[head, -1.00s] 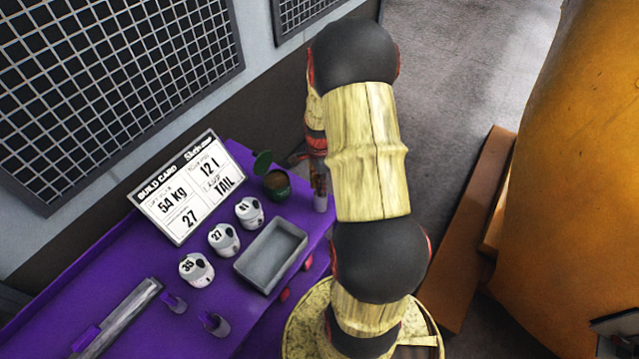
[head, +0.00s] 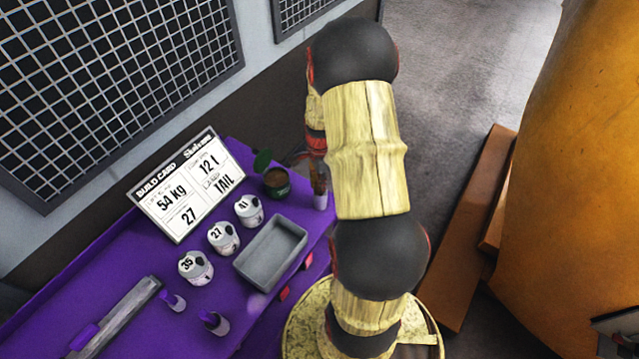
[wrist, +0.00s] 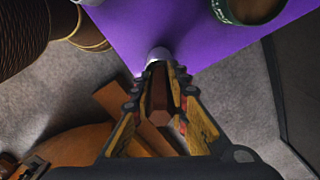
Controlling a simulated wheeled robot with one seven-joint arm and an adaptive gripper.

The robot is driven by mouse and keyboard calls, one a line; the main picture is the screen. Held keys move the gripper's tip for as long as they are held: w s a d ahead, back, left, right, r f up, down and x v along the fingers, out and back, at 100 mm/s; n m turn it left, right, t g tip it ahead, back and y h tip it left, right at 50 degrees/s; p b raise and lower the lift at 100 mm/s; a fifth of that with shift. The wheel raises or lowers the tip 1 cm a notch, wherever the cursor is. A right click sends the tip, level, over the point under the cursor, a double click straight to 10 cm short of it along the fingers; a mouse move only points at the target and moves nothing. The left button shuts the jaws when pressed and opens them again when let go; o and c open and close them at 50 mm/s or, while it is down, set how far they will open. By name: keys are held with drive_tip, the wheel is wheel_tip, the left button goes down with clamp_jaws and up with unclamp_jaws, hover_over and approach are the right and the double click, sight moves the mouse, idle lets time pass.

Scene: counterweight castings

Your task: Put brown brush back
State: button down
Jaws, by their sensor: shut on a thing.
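The brown brush (wrist: 160,98) is between the fingers of my gripper (wrist: 158,78), which is shut on it in the wrist view. A pale grey cup (wrist: 158,55) stands just past the fingertips, near the edge of the purple bench. In the head view the brush (head: 317,177) shows as a thin brown upright shape directly above the cup (head: 320,201), seemingly with its lower end in it. How deep it sits is hidden. My gripper is mostly hidden behind my arm in the head view.
The purple bench (head: 115,262) holds a dark green pot (head: 276,183), numbered white cans (head: 223,238), a grey tray (head: 270,253) and a build card (head: 186,187). A large orange casting (head: 570,150) stands at the right, with brown beams (head: 478,235) beside it.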

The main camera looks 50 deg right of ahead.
drive_tip(key=shift+f, duration=0.4)
drive_tip(key=c, duration=1.7)
unclamp_jaws()
drive_tip(key=shift+o, duration=0.2)
wheel_tip(320, 180, up, 12)
drive_tip(key=shift+f, duration=0.1)
